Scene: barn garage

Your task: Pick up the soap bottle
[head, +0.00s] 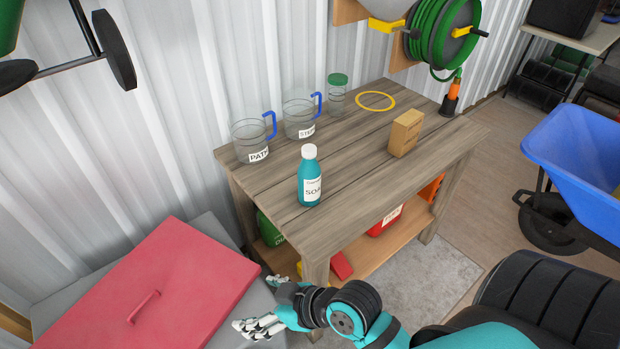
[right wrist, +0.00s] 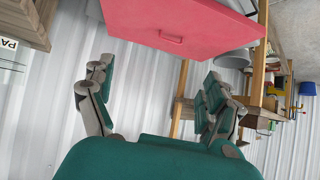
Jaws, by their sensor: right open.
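The soap bottle (head: 310,178) is teal with a white cap and a white label. It stands upright on the near left part of the wooden table (head: 345,165) in the head view. My right gripper (head: 258,306) is below and to the left of the bottle, lower than the tabletop and near the red lid. It also shows in the right wrist view (right wrist: 155,98), with its fingers spread and nothing between them. The bottle does not show in the right wrist view. My left gripper is not in view.
Two clear jugs (head: 252,140) (head: 299,118), a green-lidded jar (head: 337,95), a yellow ring (head: 375,100) and a cardboard box (head: 405,133) share the tabletop. A red lid (head: 185,275) lies at the left. A blue wheelbarrow (head: 580,165) stands at the right.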

